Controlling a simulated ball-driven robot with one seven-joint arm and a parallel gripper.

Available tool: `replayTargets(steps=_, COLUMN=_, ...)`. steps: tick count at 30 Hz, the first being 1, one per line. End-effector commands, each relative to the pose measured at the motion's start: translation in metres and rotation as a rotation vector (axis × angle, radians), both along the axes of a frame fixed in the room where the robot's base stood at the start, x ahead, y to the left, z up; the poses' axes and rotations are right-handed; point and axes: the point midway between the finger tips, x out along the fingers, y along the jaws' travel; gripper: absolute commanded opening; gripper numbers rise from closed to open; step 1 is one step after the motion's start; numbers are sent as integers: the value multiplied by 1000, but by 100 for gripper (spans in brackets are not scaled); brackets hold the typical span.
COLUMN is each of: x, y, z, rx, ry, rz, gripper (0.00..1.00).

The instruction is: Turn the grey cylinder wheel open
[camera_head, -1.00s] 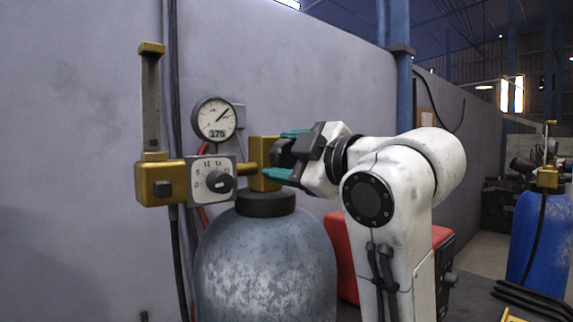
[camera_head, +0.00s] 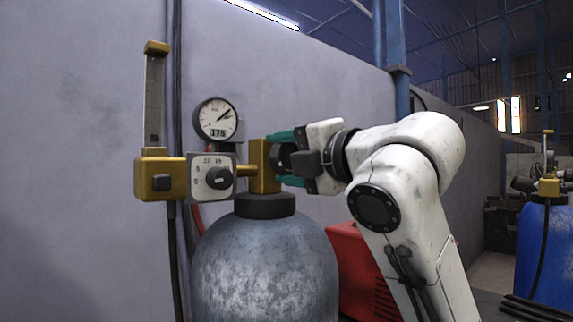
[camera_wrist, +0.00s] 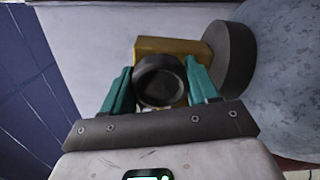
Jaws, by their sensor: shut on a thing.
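The grey cylinder (camera_head: 265,262) stands upright with a brass valve block (camera_head: 264,165) on its dark collar (camera_head: 265,205). Its dark round wheel (camera_wrist: 160,80) sits on the side of the valve block, between my fingers in the wrist view. My gripper (camera_head: 288,158) has teal fingers, one above and one below the wheel in the head view, and is shut on it. In the head view the fingers and gripper body partly hide the wheel. In the wrist view the wheel shows end-on, with the brass block behind it.
A brass regulator (camera_head: 160,178) with a dial knob (camera_head: 216,177) and a round gauge (camera_head: 217,120) is left of the valve. A wall stands behind. A red case (camera_head: 362,270) is right of the cylinder. A blue cylinder (camera_head: 543,245) stands at far right.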

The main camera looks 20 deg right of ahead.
Motion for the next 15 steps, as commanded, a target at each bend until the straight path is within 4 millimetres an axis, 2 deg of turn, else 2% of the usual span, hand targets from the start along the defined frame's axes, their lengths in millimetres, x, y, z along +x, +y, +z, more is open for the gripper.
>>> replayTargets(steps=15, x=0, y=2, z=-4, rx=-108, ry=-26, rz=5, gripper=29)
